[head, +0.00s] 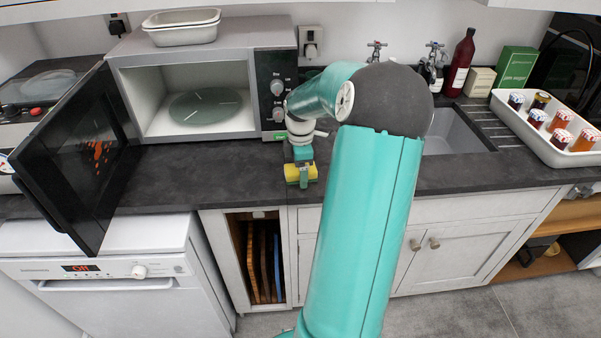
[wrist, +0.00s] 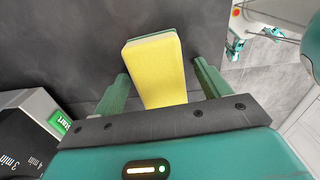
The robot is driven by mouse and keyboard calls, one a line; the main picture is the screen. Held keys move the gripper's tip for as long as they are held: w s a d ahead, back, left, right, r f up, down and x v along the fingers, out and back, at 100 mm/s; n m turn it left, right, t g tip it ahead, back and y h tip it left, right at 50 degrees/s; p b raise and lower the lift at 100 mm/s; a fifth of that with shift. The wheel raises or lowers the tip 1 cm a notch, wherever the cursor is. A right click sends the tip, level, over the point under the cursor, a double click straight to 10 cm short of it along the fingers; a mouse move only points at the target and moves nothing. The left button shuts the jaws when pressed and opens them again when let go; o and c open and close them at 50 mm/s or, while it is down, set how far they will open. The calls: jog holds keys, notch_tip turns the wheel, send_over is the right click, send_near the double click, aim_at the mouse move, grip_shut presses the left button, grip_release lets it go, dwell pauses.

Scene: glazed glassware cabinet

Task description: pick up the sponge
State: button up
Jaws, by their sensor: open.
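The sponge (wrist: 158,68) is yellow with a green layer along its far edge in the wrist view. In the head view it is a small yellow block (head: 309,173) on the dark worktop near its front edge, partly hidden by my gripper. My gripper (wrist: 160,72) is open, pointing down, with one green finger on each side of the sponge. A gap shows between the sponge and each finger. In the head view my gripper (head: 302,172) is right at the sponge; I cannot tell its exact height above the worktop.
An open microwave (head: 130,60) with its black door (head: 80,155) swung out stands behind and left. A sink (head: 455,140) lies to the right, then a tray of jars (head: 510,115). Worktop left of the sponge is clear.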

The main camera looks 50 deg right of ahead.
jog(key=c, duration=1)
jog(key=shift+r, duration=0.1)
jog(key=shift+r, duration=0.45)
notch_tip(320, 180, up, 2)
jog(key=shift+r, duration=0.2)
jog(key=a+r, duration=0.3)
jog(key=a, duration=0.1)
jog(key=s+a+r, duration=0.1)
jog(key=a+r, duration=0.2)
jog(key=a, duration=0.2)
jog(key=s+a+r, duration=0.1)
jog(key=a+r, duration=0.2)
jog(key=a, duration=0.2)
jog(key=shift+s+r, duration=0.15)
jog(key=shift+r, duration=0.15)
